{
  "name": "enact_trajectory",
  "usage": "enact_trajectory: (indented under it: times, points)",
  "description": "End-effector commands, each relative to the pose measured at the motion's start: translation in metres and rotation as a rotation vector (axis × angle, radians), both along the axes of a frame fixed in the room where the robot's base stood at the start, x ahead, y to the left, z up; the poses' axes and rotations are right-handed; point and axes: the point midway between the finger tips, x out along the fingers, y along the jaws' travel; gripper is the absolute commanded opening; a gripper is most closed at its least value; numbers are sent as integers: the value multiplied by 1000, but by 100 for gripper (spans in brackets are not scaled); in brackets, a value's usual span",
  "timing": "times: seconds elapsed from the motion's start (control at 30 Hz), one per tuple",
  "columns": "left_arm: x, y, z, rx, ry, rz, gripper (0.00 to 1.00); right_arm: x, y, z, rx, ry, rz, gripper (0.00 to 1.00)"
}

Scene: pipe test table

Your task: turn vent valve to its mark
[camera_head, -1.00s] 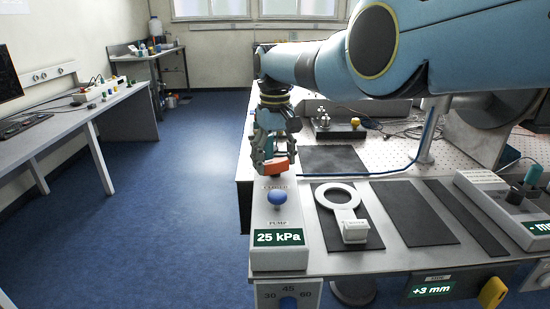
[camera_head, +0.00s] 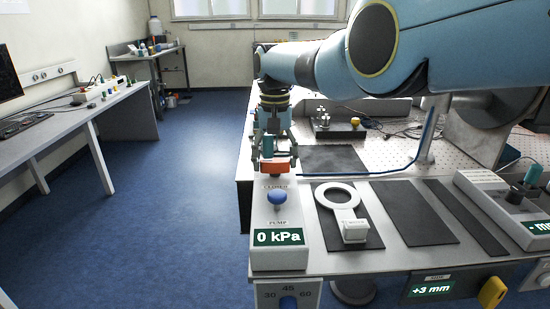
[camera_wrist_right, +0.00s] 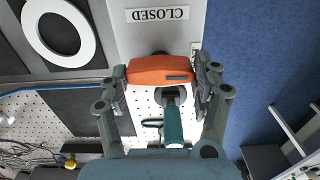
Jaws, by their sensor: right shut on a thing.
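The vent valve has an orange handle (camera_head: 276,165) at the back end of the white pump box (camera_head: 264,231). My right gripper (camera_head: 277,158) reaches down over it. In the right wrist view my right gripper (camera_wrist_right: 160,80) has one finger at each end of the orange handle (camera_wrist_right: 158,71), shut on it. The handle lies nearly crosswise there. A CLOSED label (camera_wrist_right: 157,15) is beside it on the box. The pump box display (camera_head: 278,237) reads 0 kPa. A blue knob (camera_head: 277,198) stands on the box by the PUMP label. My left gripper is not in view.
A white ring-shaped part (camera_head: 338,195) lies on a dark mat right of the box. Blue floor (camera_head: 180,220) is open to the left.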

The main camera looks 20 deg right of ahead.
Motion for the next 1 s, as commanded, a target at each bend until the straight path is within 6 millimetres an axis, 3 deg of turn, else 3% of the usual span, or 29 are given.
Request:
enact_trajectory:
  times: [0.2,0.23,0.4,0.77,1.0]
  points:
    - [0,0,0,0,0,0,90,0,0,-1,1,2,-1,33]
    - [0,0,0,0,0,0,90,0,0,-1,1,2,-1,68]
    - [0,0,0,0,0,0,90,0,0,-1,0,1,-1,90]
    - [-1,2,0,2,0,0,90,0,0,3,1,-1,0,90]
    - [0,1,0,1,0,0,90,0,0,32,1,-3,0,90]
